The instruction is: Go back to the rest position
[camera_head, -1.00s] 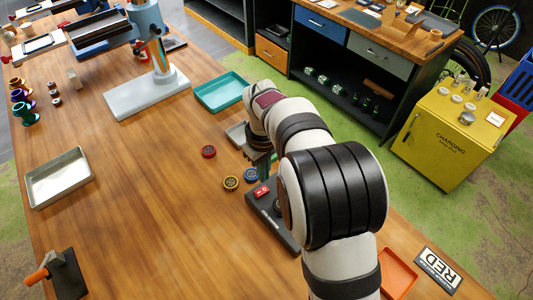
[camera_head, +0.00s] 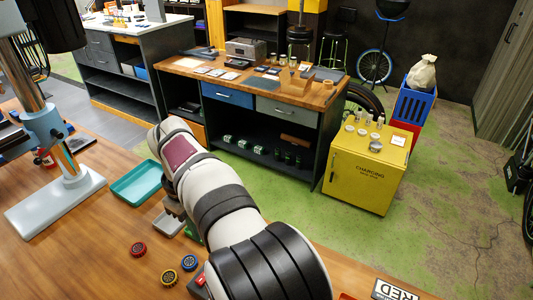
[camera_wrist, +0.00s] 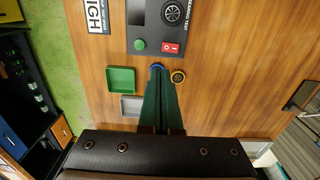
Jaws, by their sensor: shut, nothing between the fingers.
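My gripper (camera_wrist: 161,76) shows in the wrist view as two dark green fingers pressed together with nothing between them. Its tips overlap the edge of a blue disc (camera_wrist: 157,67) in that view; I cannot tell whether they touch it. In the head view my arm reaches over the right part of the wooden table, and the gripper is mostly hidden behind the arm.
A teal tray (camera_head: 138,181) and a small grey tray (camera_head: 168,225) lie near the arm. A press stand (camera_head: 62,185) stands on the left. The dark testing device (camera_wrist: 160,28) lies beyond the fingertips. A yellow charging cabinet (camera_head: 365,170) and workbench (camera_head: 262,88) stand behind the table.

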